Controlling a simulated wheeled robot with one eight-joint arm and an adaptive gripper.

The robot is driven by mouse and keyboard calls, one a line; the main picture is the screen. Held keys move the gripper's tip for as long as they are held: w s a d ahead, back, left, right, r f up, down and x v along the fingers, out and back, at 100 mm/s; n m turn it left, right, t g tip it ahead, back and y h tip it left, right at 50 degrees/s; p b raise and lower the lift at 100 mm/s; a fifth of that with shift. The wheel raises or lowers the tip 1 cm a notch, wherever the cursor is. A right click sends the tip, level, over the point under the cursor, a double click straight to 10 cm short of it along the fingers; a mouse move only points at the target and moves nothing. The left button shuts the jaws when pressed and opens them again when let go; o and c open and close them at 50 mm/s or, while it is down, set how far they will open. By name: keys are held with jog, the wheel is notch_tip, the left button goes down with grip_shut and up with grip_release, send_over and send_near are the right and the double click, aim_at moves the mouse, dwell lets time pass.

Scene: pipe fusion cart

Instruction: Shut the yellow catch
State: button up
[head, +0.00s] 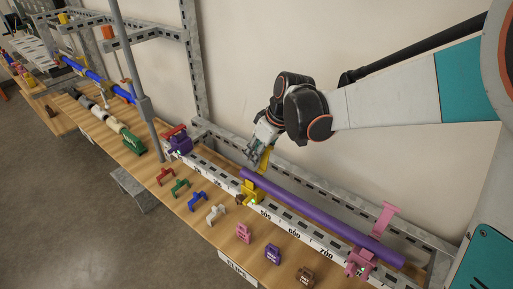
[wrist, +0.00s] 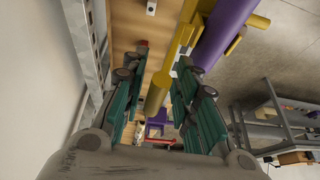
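The yellow catch (head: 252,191) sits on the grey rail around the left end of a purple pipe (head: 320,214). Its yellow lever (head: 265,158) stands up, tilted, so the catch looks open. My gripper (head: 252,151) is beside the top of this lever, slightly to its left. In the wrist view my gripper (wrist: 157,68) has its teal fingers spread wide. The yellow lever (wrist: 158,90) shows between the fingers, nearer the right one, with the purple pipe (wrist: 222,35) beyond. I cannot tell whether a finger touches the lever.
A pink catch (head: 360,262) with a raised lever (head: 387,217) holds the pipe's right end. A purple clamp (head: 181,146) with a red handle stands left on the rail. Several coloured clips, such as a white one (head: 216,214), line the wooden bench front. A wall is close behind.

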jog(key=shift+a+f, duration=0.1)
jog(key=shift+f, duration=0.15)
grip_shut()
jog(key=shift+r, duration=0.1)
jog(key=shift+w, duration=0.1)
